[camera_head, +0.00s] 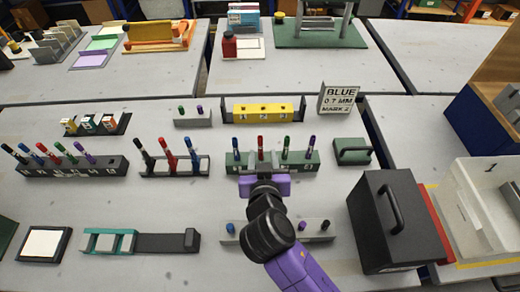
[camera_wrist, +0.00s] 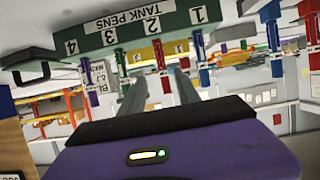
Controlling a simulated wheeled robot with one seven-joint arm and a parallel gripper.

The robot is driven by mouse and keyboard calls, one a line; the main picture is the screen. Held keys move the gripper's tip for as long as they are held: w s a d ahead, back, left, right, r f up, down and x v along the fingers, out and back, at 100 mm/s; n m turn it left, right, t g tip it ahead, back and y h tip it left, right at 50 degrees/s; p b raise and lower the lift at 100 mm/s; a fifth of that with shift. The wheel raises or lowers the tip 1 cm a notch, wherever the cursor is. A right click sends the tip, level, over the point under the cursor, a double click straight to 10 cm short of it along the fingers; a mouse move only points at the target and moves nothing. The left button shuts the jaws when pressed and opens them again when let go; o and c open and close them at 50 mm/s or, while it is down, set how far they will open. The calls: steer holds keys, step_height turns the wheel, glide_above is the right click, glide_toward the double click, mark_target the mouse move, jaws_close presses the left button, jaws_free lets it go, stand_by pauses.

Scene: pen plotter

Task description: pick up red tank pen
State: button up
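The red tank pen (camera_head: 261,143) stands upright in slot 2 of the green tank pen rack (camera_head: 313,166), between the blue pen (camera_head: 236,146) and the green pen (camera_head: 285,146). A purple pen (camera_head: 310,146) stands in slot 4. My gripper (camera_head: 259,163) is at the front of the rack, by slot 2. The wrist view is upside down; there the red pen (camera_wrist: 159,56) lies between the lines of my two open fingers (camera_wrist: 160,82), just beyond their tips. No contact shows, and nothing is held.
Other pen racks (camera_head: 174,167) stand to the left. A yellow block (camera_head: 240,113) is behind the rack, a green handled block (camera_head: 352,154) to its right. A low grey holder (camera_head: 320,232) is partly behind my arm. A dark handled case (camera_head: 385,225) stands front right.

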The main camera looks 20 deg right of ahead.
mark_target(260, 147)
steer(key=x, duration=0.2)
steer(key=p+x, duration=0.1)
steer(key=x, duration=0.1)
steer(key=shift+w+a+r, duration=0.1)
steer(key=shift+w+r, duration=0.15)
steer(key=shift+w, duration=0.15)
steer(key=shift+w+f, duration=0.3)
steer(key=shift+w, duration=0.2)
jaws_close()
